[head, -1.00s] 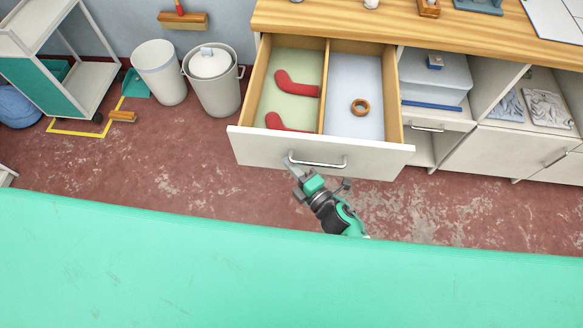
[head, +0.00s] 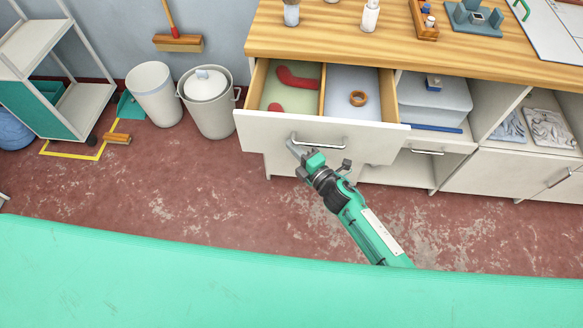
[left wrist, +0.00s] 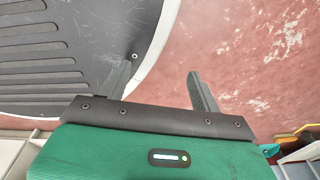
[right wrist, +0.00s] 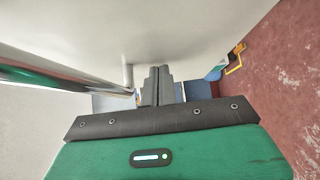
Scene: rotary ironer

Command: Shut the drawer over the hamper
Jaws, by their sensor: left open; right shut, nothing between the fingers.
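The drawer (head: 262,131) is partly open in the head view, its white front and silver bar handle (head: 320,142) facing me. Inside, a wooden divider separates red curved pieces (head: 297,78) on the left from a brown ring (head: 358,98) on the right. My right gripper (head: 297,149) is shut and empty, its tips at the drawer front by the handle's left end. In the right wrist view its closed fingers (right wrist: 158,86) are close to the white front, beside the handle bar. My left gripper (left wrist: 163,85) is open and empty over the floor. I cannot pick out the hamper with certainty.
The wooden counter (head: 330,45) above holds small bottles and trays. A white bin (head: 155,92) and a lidded grey bin (head: 210,108) stand left of the drawer, with a shelf cart (head: 70,100) further left. Open floor lies in front.

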